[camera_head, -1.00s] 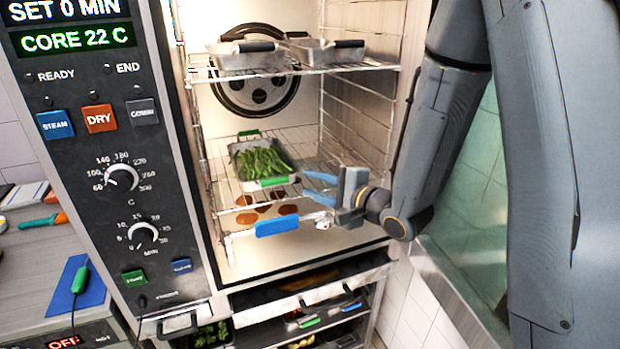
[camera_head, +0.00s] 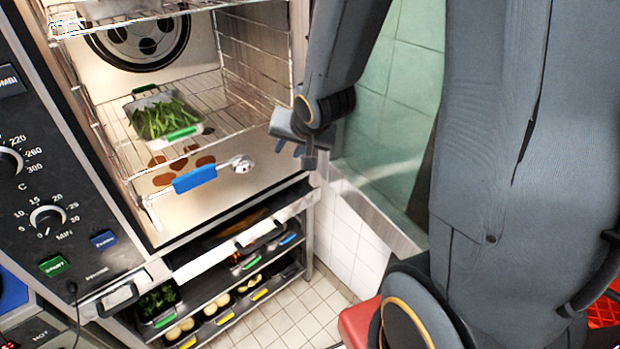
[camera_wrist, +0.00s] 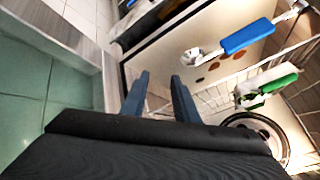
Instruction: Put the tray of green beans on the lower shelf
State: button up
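The metal tray of green beans (camera_head: 165,117) sits on the lower wire shelf (camera_head: 218,130) inside the open oven. It has green handles at its front and back. Its front green handle also shows at the right of the wrist view (camera_wrist: 268,86). My gripper (camera_head: 291,148) is outside the oven opening, to the right of the tray and apart from it. In the wrist view its two fingers (camera_wrist: 160,92) are spread with nothing between them.
A blue handle (camera_head: 195,179) with a metal knob is at the oven's front, below the tray. An upper wire shelf (camera_head: 150,15) is above. Below the oven, a rack holds several food trays (camera_head: 160,302). A tiled wall stands right of the oven.

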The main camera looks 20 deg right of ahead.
jog(key=s+n+g, duration=0.5)
jog(key=s, duration=0.8)
jog(key=shift+r+h, duration=0.25)
jog(key=shift+h, duration=0.05)
jog(key=shift+d, duration=0.1)
notch_tip(320, 180, down, 12)
jog(key=g+b, duration=0.1)
jog(key=b, duration=0.9)
jog(key=shift+w+b, duration=0.3)
jog(key=shift+b, duration=0.05)
jog(key=shift+c, duration=0.4)
